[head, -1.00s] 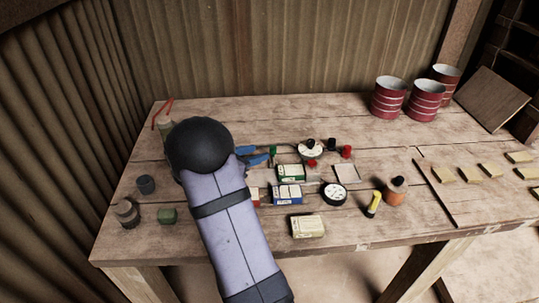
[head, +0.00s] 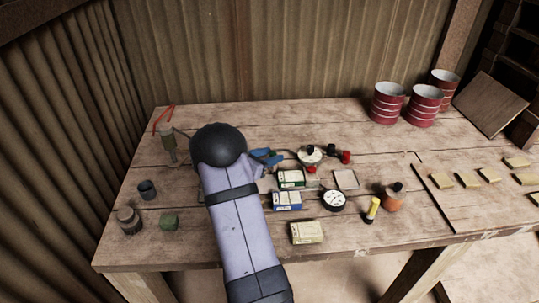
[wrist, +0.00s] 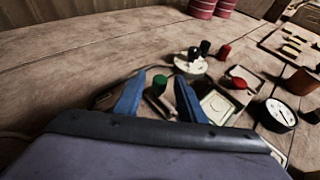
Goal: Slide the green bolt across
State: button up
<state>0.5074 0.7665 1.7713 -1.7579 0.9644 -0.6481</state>
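I cannot tell whether the fingertips are level with the knob. In the head view my gripper (head: 268,157) is left of the white round dial, and I cannot make out the green knob there.
A white round dial with black knobs (wrist: 190,64), red knobs (wrist: 237,83) and a black-rimmed gauge (wrist: 281,114) stand to the right. Small boxes (head: 287,201) lie in front. The table's back middle is clear.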

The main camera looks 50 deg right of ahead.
grip_shut()
jog(key=shift+s+a+f+b, duration=0.15)
jog(key=shift+s+a+b, duration=0.45)
jog(key=shift+s+a, duration=0.95)
jog(key=shift+c, duration=1)
grip_release()
jog(key=shift+o, duration=1)
jog(key=shift+s+a, duration=0.1)
